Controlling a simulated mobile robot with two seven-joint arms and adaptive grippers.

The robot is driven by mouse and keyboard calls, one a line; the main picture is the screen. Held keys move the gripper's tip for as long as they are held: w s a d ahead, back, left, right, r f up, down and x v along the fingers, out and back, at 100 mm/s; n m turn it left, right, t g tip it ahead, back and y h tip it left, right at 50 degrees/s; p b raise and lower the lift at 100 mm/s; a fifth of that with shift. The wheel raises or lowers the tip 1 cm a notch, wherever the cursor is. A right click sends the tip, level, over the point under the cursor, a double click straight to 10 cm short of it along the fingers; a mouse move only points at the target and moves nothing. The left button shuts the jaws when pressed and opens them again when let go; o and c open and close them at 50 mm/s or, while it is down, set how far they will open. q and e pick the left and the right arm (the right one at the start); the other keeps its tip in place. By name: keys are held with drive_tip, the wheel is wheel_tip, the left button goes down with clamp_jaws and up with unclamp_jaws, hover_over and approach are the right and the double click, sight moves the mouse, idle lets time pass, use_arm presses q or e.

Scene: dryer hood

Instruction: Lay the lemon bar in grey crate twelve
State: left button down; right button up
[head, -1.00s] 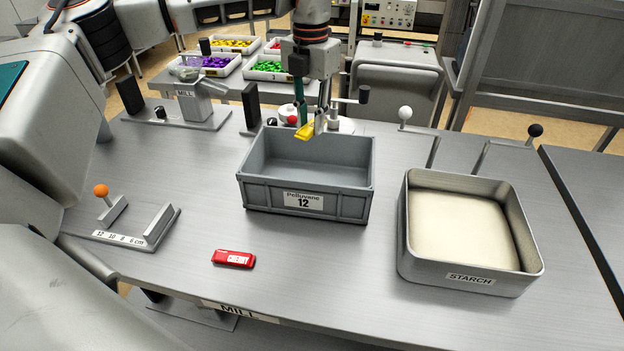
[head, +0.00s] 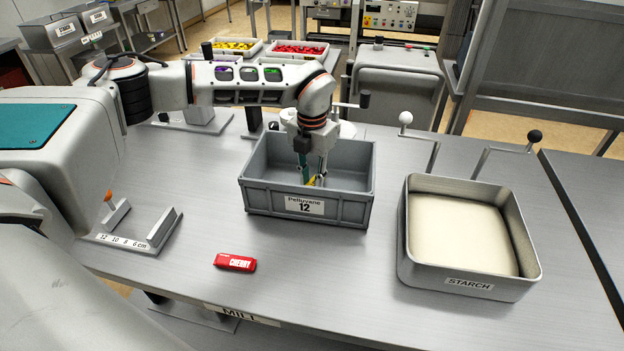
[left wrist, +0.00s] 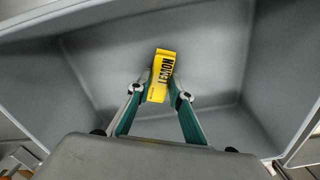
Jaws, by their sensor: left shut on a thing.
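The yellow lemon bar (left wrist: 161,76) is held between the fingertips of my left gripper (left wrist: 162,92) in the left wrist view. In the head view my left gripper (head: 314,181) reaches down inside grey crate twelve (head: 262,200), and only a bit of yellow shows at its tips. The crate's floor lies beyond the bar; I cannot tell whether the bar touches it. The crate is otherwise empty in the left wrist view (left wrist: 220,50). My right gripper is not in view.
A red cherry bar (head: 235,262) lies on the table in front of the crate. A starch tray (head: 468,285) stands to the right. A measuring stop with an orange knob (head: 108,196) is at the left. Trays of yellow (head: 233,45) and red (head: 298,48) pieces stand behind.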

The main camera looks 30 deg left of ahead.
use_arm(q)
drive_tip(key=shift+f, duration=0.15)
drive_tip(key=shift+f, duration=0.1)
drive_tip(key=shift+f, duration=0.1)
drive_tip(key=c, duration=1.8)
unclamp_jaws()
